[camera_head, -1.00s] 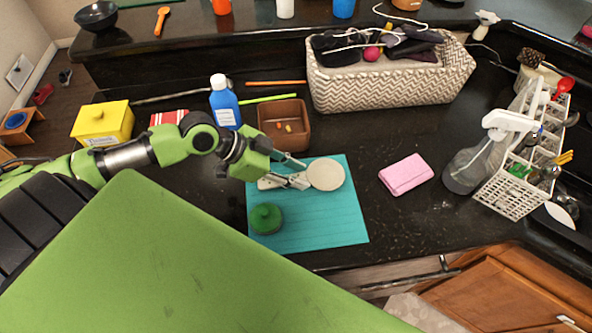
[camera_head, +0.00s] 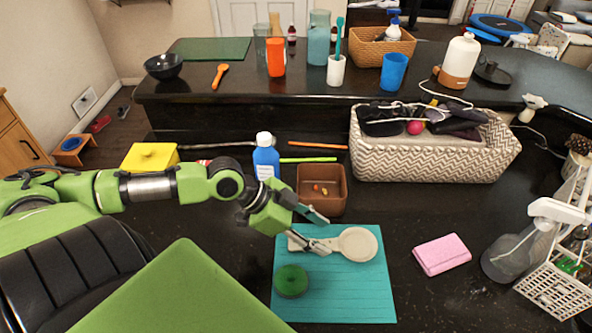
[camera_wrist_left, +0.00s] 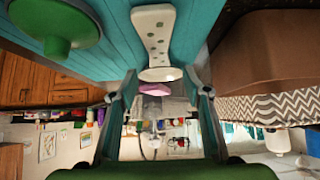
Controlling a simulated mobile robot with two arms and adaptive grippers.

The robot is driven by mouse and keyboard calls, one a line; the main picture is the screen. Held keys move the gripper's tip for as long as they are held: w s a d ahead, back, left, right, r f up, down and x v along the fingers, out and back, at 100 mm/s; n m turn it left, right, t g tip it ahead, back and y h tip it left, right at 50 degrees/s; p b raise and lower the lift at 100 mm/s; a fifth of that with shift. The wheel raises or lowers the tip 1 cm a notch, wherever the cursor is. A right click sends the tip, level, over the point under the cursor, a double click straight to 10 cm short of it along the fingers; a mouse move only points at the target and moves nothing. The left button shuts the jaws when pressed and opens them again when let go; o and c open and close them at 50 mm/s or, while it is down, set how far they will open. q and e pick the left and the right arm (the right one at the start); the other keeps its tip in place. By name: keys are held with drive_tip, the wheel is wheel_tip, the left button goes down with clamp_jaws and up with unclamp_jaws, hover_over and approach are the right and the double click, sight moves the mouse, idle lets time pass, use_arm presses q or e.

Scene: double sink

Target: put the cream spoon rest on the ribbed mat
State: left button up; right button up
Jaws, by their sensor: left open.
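The cream spoon rest (camera_head: 358,244) lies on the teal ribbed mat (camera_head: 345,300), near its far edge. Its round bowl points right and its handle points left. My left gripper (camera_head: 326,234) is open at the handle, with its fingers pointing toward the bowl. In the left wrist view, the spoon rest (camera_wrist_left: 153,30) shows its handle with holes ahead of and between the open fingers (camera_wrist_left: 163,82). I cannot tell whether a finger touches it. My right gripper is not in view.
A green round lidded item (camera_head: 291,281) sits on the mat's left side. A brown square dish (camera_head: 322,190) stands just behind the mat. A pink sponge (camera_head: 441,254) lies to the right. A blue bottle (camera_head: 266,158) and woven basket (camera_head: 435,160) stand farther back.

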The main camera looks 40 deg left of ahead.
use_arm(q)
drive_tip(key=v, duration=0.2)
drive_tip(key=shift+s+a+r+p, duration=0.15)
drive_tip(key=shift+s+p, duration=0.05)
drive_tip(key=shift+p, duration=0.15)
drive_tip(key=shift+p+v, duration=0.95)
drive_tip(key=shift+v, duration=0.2)
drive_tip(key=shift+p+v, duration=0.7)
drive_tip(key=shift+v, duration=0.55)
drive_tip(key=shift+s+a+r, duration=0.2)
drive_tip(key=shift+a+r, duration=0.2)
drive_tip(key=shift+r, duration=0.1)
